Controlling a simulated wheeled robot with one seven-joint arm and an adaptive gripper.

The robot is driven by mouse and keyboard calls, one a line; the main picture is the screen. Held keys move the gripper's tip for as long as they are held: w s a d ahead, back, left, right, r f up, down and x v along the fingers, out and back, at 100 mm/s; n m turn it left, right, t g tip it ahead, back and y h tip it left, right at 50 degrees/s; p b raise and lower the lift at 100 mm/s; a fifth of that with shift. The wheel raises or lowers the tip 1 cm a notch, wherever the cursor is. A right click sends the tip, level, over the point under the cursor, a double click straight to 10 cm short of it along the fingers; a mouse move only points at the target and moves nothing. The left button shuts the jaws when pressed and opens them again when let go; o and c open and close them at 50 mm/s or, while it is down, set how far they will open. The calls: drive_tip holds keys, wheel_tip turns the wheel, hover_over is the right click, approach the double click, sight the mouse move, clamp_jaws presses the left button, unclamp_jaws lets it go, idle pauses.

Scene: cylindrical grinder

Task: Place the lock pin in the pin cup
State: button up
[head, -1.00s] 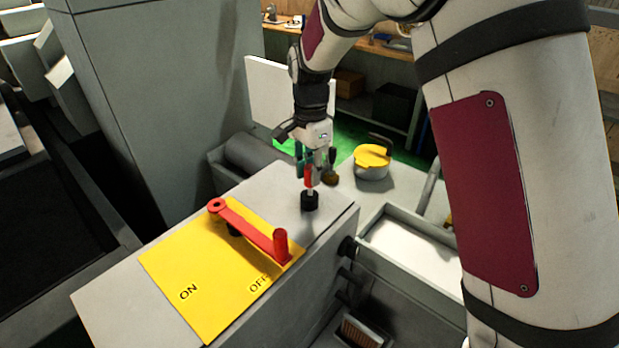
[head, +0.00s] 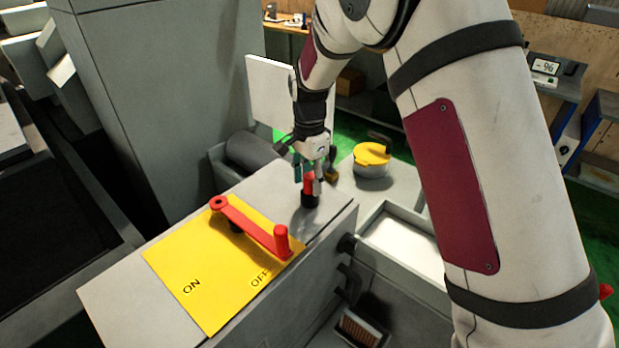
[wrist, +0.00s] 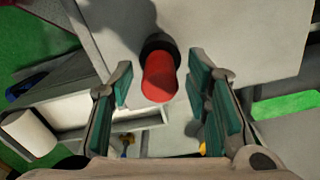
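The lock pin has a red handle (head: 309,186) and stands in the black pin cup (head: 310,201) on the grey machine top; its shank is hidden. In the wrist view the red handle (wrist: 160,77) rises from the black cup (wrist: 158,43) between my fingers. My gripper (head: 308,176) is just above and around the handle. In the wrist view my gripper's green-padded fingers (wrist: 160,90) are spread, with a gap on both sides of the handle. It is open and holds nothing.
A yellow ON/OFF plate (head: 205,290) with a red lever (head: 250,228) lies in front of the cup. A yellow-lidded pot (head: 372,160) stands behind to the right. A grey tray (head: 400,238) and a brush (head: 357,330) are on the right, lower down.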

wheel_tip(320, 180, up, 12)
drive_tip(key=b, duration=0.2)
drive_tip(key=shift+r, duration=0.25)
drive_tip(key=s+d+r+n+t, duration=0.2)
drive_tip(key=s+d+r+n, duration=0.3)
drive_tip(key=s, duration=0.5)
drive_tip(key=s+d+r+n+t, duration=0.25)
drive_tip(key=s+d+r, duration=0.35)
drive_tip(key=s, duration=0.4)
drive_tip(key=s+d+f+n, duration=0.1)
drive_tip(key=s+n, duration=0.1)
drive_tip(key=s, duration=0.2)
drive_tip(key=s+d+f+n+t, duration=0.1)
drive_tip(key=s+d+f+n, duration=0.1)
drive_tip(key=s, duration=0.3)
drive_tip(key=shift+d, duration=0.15)
drive_tip(key=shift+f+n, duration=0.1)
drive_tip(key=shift+n, duration=0.15)
